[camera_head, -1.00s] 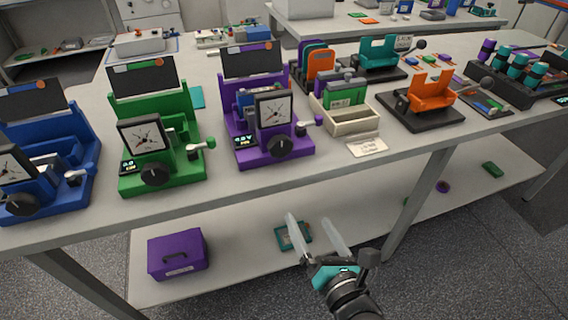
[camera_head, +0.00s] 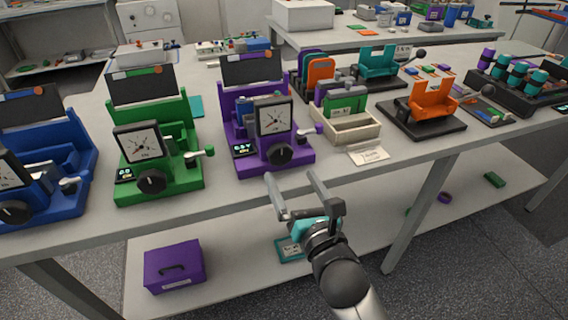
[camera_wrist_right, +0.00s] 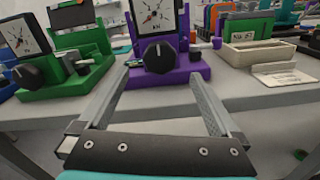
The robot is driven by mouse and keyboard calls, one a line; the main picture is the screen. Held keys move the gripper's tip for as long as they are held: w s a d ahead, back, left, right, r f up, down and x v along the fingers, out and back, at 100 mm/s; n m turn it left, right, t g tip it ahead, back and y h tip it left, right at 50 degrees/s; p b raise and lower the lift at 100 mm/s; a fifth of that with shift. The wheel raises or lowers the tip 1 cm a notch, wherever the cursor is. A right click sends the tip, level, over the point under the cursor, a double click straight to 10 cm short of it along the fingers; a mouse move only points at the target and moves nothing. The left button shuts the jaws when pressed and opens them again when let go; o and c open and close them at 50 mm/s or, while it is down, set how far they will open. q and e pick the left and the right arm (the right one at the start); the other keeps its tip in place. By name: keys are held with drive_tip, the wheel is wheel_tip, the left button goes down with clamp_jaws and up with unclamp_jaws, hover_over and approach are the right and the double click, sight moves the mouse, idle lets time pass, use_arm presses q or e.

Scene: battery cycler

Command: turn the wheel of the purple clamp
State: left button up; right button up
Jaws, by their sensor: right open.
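The purple clamp (camera_head: 243,158) stands near the front edge of the table, with a white dial gauge (camera_head: 275,116) on its front. Its black wheel (camera_head: 279,155) is below the gauge, and a grey lever with a purple knob (camera_head: 317,128) sticks out at its right. My right gripper (camera_head: 290,178) is open and empty, in front of the table edge and just below the wheel in the head view. In the right wrist view, the wheel (camera_wrist_right: 160,57) lies ahead between the two spread fingers (camera_wrist_right: 160,80), apart from them. My left gripper is not in view.
A green clamp (camera_head: 185,177) stands left of the purple one, and a blue clamp (camera_head: 60,190) farther left. A cream bin (camera_head: 357,133) and a paper label (camera_head: 369,156) are to the right. A lower shelf holds a purple box (camera_head: 174,266).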

sight(282, 158)
drive_tip(key=b+x, duration=0.1)
drive_tip(key=x, duration=0.4)
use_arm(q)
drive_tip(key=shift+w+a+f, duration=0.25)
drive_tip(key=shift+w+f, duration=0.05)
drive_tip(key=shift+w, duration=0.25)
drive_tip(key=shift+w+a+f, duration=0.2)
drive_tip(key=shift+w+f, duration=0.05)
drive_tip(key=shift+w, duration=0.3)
use_arm(e)
drive_tip(key=shift+w+a, duration=0.2)
drive_tip(key=shift+w, duration=0.3)
drive_tip(key=c, duration=0.8)
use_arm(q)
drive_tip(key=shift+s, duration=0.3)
use_arm(e)
drive_tip(key=c, duration=0.6)
